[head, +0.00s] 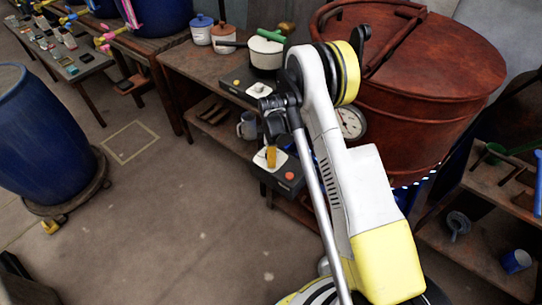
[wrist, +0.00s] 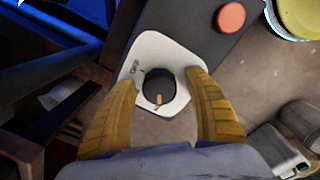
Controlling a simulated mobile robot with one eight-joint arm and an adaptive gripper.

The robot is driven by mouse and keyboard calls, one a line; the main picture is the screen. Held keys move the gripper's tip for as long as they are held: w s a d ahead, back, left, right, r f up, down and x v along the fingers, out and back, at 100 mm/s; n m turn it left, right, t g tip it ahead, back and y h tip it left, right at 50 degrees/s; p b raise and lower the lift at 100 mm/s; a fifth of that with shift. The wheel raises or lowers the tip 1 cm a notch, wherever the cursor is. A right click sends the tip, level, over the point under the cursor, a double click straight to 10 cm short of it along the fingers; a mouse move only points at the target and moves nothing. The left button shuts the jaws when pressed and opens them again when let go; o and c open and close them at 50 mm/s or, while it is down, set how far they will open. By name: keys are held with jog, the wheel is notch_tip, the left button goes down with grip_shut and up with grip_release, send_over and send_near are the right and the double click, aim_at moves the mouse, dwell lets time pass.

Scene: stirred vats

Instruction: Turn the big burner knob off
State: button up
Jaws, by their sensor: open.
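A round dark knob (wrist: 158,88) with an orange mark sits on a white plate (wrist: 150,46) on a dark control box (wrist: 185,15). My gripper (wrist: 163,80) is open, with one yellow finger to each side of the knob; whether either touches it I cannot tell. In the head view the gripper (head: 271,157) is over the white plate of the dark box (head: 287,187) below the copper vat, and it hides the knob there. A second control box (head: 243,91) with a white plate (head: 259,90) is on the bench farther back.
The large copper vat (head: 440,70) with a gauge (head: 351,122) stands right of my arm. A grey mug (head: 247,126) is on the lower shelf; a blue barrel (head: 42,130) stands left. The floor between is mostly clear.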

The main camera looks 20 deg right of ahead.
jog(key=c, duration=1.2)
jog(key=m, duration=0.5)
jog(key=shift+m, duration=0.3)
jog(key=m, duration=0.6)
jog(key=shift+a, duration=0.1)
jog(key=m, duration=0.6)
jog(key=shift+m+g, duration=0.3)
jog(key=m, duration=0.5)
jog(key=shift+m, duration=0.3)
